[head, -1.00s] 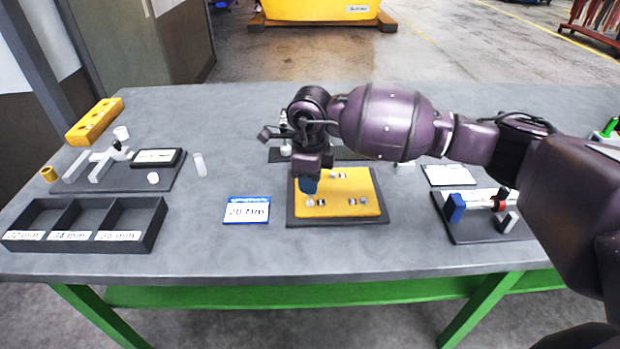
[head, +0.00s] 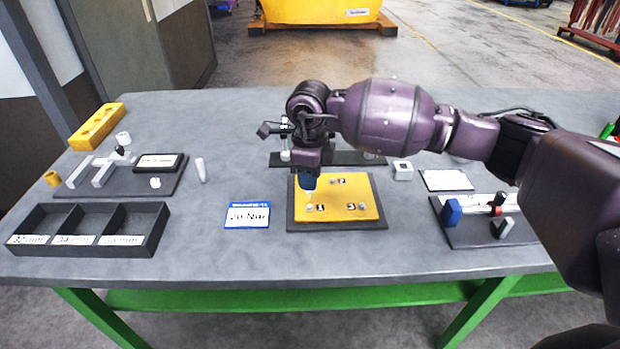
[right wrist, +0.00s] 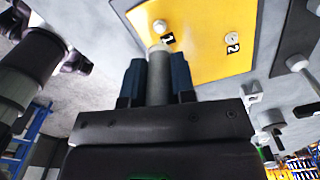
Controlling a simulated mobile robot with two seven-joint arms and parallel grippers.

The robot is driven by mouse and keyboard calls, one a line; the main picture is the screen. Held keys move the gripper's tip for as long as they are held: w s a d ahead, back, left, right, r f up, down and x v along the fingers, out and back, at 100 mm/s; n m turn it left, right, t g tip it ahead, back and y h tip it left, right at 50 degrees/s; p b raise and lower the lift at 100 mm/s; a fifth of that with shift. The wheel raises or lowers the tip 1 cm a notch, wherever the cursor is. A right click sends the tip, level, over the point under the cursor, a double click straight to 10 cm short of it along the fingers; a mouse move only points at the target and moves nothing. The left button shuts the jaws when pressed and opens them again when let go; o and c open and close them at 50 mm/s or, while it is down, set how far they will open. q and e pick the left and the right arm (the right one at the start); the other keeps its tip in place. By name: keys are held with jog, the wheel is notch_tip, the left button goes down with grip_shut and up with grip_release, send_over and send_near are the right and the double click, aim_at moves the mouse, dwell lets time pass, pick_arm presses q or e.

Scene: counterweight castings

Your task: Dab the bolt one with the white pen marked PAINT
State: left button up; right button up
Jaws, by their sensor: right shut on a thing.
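My right gripper (head: 308,183) is over the left front of the yellow plate (head: 345,187), its blue fingers pointing down. In the right wrist view the fingers (right wrist: 157,80) are shut on a pale grey-white pen (right wrist: 158,68). I cannot read any marking on it. Its end is close to bolt one (right wrist: 159,26), beside the label 1; I cannot tell whether they touch. Bolt one also shows in the head view (head: 307,208), just below the pen's tip. Bolt two (right wrist: 231,37) and bolt three (head: 362,206) stand apart from the pen. My left gripper is not identifiable in either view.
A white upright cylinder (head: 201,170) stands left of the plate. A 20 Nm card (head: 247,215) lies beside the plate. A black three-compartment tray (head: 160,218) is at left front. A dark fixture (head: 462,237) with blue and red parts stands at right.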

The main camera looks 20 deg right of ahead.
jog(key=shift+r+p, duration=0.65)
jog(key=shift+r, duration=0.95)
